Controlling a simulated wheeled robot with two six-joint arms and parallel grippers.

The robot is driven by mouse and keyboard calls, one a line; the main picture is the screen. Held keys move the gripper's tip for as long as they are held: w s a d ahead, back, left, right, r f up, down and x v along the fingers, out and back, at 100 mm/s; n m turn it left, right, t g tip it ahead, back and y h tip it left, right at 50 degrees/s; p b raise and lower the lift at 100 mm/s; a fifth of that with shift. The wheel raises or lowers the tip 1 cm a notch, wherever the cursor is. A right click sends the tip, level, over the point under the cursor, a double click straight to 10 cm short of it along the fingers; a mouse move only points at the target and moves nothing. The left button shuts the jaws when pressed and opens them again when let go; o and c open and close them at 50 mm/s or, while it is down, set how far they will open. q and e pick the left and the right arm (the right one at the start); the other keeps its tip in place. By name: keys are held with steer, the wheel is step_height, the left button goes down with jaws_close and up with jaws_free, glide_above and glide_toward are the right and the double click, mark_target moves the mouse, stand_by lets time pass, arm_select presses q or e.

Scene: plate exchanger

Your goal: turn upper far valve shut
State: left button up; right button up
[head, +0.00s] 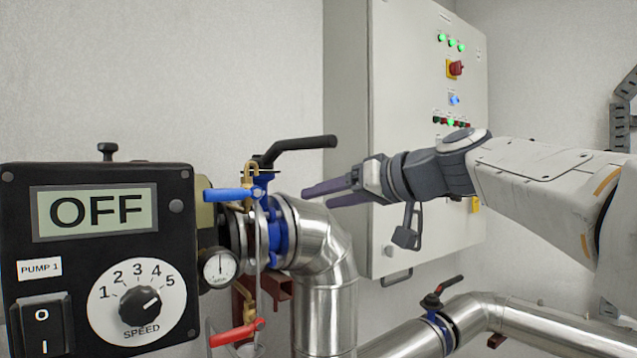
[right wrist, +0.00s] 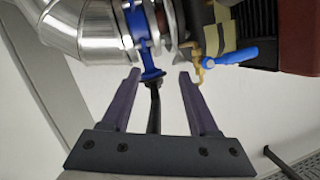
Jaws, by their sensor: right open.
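The upper valve has a blue body (head: 280,232) on the shiny steel pipe. Its black lever (head: 300,145) sticks out to the right above the pipe in the head view. My right gripper (head: 318,197) is open, coming in from the right, with its purple fingers pointing left just below the lever in the picture. In the right wrist view the blue valve body (right wrist: 140,35) is ahead, and the black lever (right wrist: 154,108) runs between the two open fingers (right wrist: 158,74). No finger clearly touches it. My left gripper is not in view.
A small blue-handled valve (head: 228,194) and a gauge (head: 219,267) sit left of the pipe, with a red handle (head: 235,335) below. The pump box (head: 100,260) reads OFF. A grey cabinet (head: 420,90) stands behind my gripper. A lower valve with a black lever (head: 447,285) is at the bottom right.

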mark_target(313, 144)
steer(key=d+r+t, duration=0.1)
steer(key=r, duration=0.2)
steer(key=d+r+t+y, duration=0.1)
steer(key=d+r, duration=0.1)
steer(key=r, duration=0.1)
steer(key=w+d+r+n, duration=0.1)
steer(key=r, duration=0.2)
steer(key=shift+d+r+t, duration=0.1)
steer(key=shift+d+t, duration=0.05)
steer(key=shift+t, duration=0.25)
steer(key=shift+w+r, duration=0.25)
steer(key=shift+r, duration=0.05)
steer(key=shift+y, duration=0.3)
steer(key=p+x, duration=0.5)
steer(key=x, duration=0.3)
steer(key=shift+w+a, duration=0.1)
steer(key=shift+a, duration=0.15)
steer(key=shift+w+a+f+p, duration=0.2)
steer(key=shift+w+a+p, duration=0.2)
steer(key=shift+w+a, duration=0.15)
jaws_close()
steer(key=shift+d, duration=0.1)
